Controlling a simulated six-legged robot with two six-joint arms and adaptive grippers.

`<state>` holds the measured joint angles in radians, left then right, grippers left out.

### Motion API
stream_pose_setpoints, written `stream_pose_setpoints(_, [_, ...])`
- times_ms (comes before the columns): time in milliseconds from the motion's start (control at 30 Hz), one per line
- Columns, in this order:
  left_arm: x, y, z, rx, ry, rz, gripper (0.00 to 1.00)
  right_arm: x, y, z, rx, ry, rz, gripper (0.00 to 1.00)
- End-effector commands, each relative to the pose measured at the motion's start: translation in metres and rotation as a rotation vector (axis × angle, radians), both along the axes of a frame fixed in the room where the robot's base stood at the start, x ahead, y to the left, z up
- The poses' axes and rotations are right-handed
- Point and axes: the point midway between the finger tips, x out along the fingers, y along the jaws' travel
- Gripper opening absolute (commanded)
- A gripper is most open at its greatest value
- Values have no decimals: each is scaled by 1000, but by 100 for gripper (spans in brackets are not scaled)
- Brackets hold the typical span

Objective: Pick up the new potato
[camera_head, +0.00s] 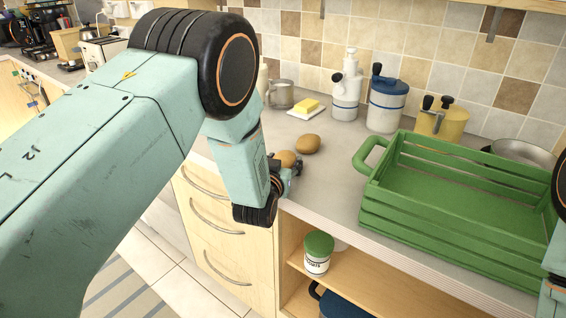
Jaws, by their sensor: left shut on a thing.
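Two brown potatoes are near the counter's front edge. One potato (307,143) lies on the counter, apart from the fingers. The other potato (287,158) is partly hidden by my left gripper (291,166), which is shut on it. I cannot tell whether the held potato is clear of the counter. My left arm comes in from the left and reaches down to the counter edge. Part of my right arm shows at the right edge, but its gripper is out of view.
A green slatted crate (372,205) stands empty on the counter at the right. Behind the potatoes are a yellow block on a white dish (304,114), a metal mug (281,95), a white bottle (347,88) and canisters. An open shelf below holds a green-lidded jar (317,262).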

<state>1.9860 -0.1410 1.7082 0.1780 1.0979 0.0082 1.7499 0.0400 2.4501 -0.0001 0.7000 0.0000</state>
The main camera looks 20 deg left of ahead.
Motion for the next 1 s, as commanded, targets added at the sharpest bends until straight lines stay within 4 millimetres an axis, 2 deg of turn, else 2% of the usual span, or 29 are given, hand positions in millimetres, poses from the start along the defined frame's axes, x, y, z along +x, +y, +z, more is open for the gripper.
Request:
stream_pose_setpoints(33, [-1, 0, -3, 0, 9, 1, 31, 0, 0, 0, 0, 0, 0, 40])
stream_pose_setpoints(167, [-2, 1, -5, 0, 11, 1, 21, 0, 0, 0, 0, 0, 0, 40])
stream_pose_setpoints(367, [-2, 0, -4, -1, 12, 0, 21, 0, 0, 0, 0, 0, 0, 40])
stream_pose_setpoints(467, [-2, 0, 2, 0, 11, 0, 21, 0, 0, 1, 0, 0, 0, 40])
stream_pose_setpoints(800, [-1, 0, 68, 1, 3, 1, 21, 0, 0, 10, 0, 0, 0, 40])
stream_pose_setpoints(1000, [-1, 1, 92, 0, 5, 0, 21, 0, 0, 12, 0, 0, 0, 40])
